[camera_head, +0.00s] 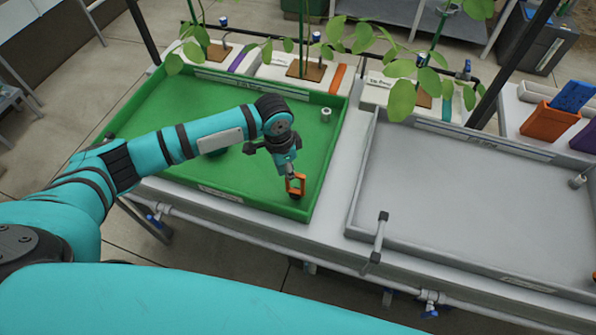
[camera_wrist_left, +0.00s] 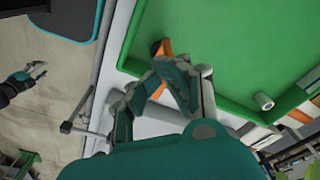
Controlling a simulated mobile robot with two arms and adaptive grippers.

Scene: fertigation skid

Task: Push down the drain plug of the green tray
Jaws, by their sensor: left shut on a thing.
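The green tray (camera_head: 240,88) lies on the bench in the middle left of the head view, and its green floor (camera_wrist_left: 230,50) fills the upper right of the wrist view. The drain plug has an orange loop handle (camera_head: 295,184) and a dark base near the tray's front right corner. My left gripper (camera_head: 290,172) is shut on the orange handle from above. In the left wrist view, its fingers (camera_wrist_left: 168,72) partly hide the handle (camera_wrist_left: 160,50). Whether the plug is fully seated cannot be told. My right gripper (camera_wrist_left: 28,78) shows small at the left, fingers apart and empty.
A white overflow stub (camera_head: 326,115) stands in the tray's back right corner. Potted plants (camera_head: 305,68) line the back.

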